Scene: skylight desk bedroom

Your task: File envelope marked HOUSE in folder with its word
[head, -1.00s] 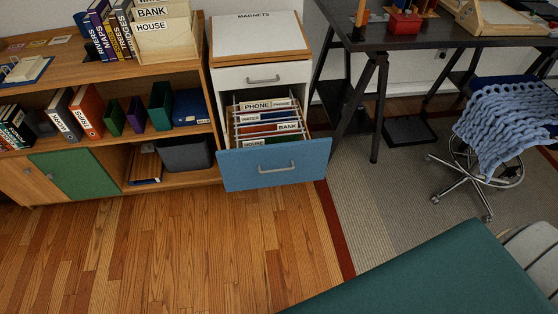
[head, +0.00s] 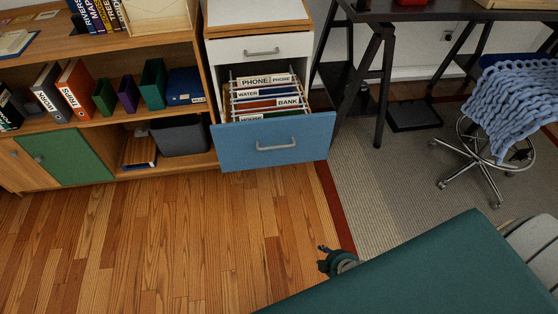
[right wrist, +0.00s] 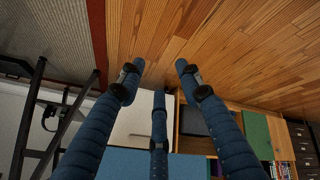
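The blue drawer (head: 230,150) stands open in the white cabinet and holds several hanging folders. Their labels read PHONE (head: 255,81), WATER (head: 247,94), BANK (head: 289,102) and HOUSE (head: 250,116). The HOUSE label is at the front, partly hidden by the drawer front. A pale wooden rack (head: 158,15) stands on the shelf top, cut off by the frame; no HOUSE envelope can be made out now. My right gripper (head: 337,262) is low in front of the drawer, over the floor. The right wrist view shows its fingers (right wrist: 158,82) spread and empty. My left gripper is out of view.
A wooden shelf unit (head: 100,120) with binders and a dark bin (head: 180,137) stands left of the cabinet. A black desk (head: 440,15) and a stool with a blue knitted cover (head: 510,100) are right. A large teal surface (head: 430,275) fills the lower right. The wood floor is clear.

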